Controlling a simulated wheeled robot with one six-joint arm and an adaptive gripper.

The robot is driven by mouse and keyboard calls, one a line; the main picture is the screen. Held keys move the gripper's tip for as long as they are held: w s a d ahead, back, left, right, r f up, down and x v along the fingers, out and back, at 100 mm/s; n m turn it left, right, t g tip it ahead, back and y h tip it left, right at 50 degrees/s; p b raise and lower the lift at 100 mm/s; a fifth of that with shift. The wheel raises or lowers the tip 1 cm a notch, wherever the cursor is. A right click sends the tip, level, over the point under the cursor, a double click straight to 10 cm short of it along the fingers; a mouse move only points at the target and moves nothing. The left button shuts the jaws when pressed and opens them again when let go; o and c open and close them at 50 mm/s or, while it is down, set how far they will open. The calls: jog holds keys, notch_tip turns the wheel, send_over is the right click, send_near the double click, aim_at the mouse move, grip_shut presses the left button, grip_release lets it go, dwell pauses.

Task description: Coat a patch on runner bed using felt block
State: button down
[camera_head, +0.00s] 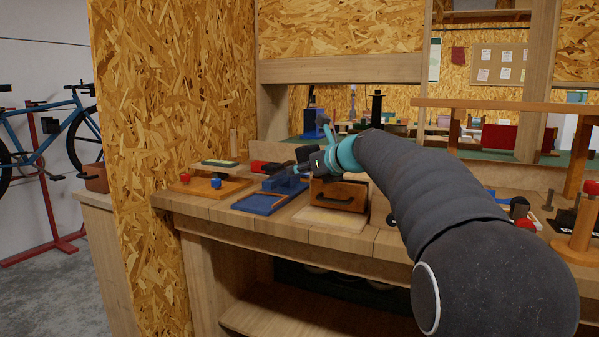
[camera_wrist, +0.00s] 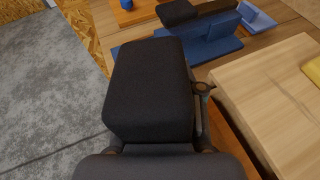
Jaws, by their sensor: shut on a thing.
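My gripper (camera_head: 287,168) is over the bench at the end of my arm, just above a blue fixture. In the wrist view its large dark body fills the middle, and its dark fingertips (camera_wrist: 188,13) show at the top. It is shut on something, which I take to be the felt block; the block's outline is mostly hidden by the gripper. The blue fixture (camera_head: 262,204) has a flat front part and a raised part behind; it also shows in the wrist view (camera_wrist: 208,48). I cannot tell for certain which surface is the runner bed, or whether the block touches anything.
A wooden box with a dark handle (camera_head: 338,196) stands right of the blue fixture. A wooden board (camera_head: 205,187) with a red knob and a small blue cube lies to the left. An OSB panel (camera_head: 160,100) borders the bench's left end.

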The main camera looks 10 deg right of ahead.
notch_tip(320, 180, up, 3)
dwell(0.5)
jog(key=shift+f, duration=0.1)
dwell(0.6)
jog(key=shift+m+t+y, duration=0.5)
jog(key=shift+t+y, duration=0.2)
jog(key=shift+y, duration=0.1)
jog(key=f+b, duration=0.1)
jog(key=f, duration=0.1)
jog(key=f+b, duration=0.1)
jog(key=f, duration=0.1)
jog(key=a+f+b, duration=0.1)
jog(key=f, duration=0.1)
jog(key=shift+w+f, duration=0.35)
jog(key=shift+f, duration=0.05)
jog(key=shift+a, duration=0.1)
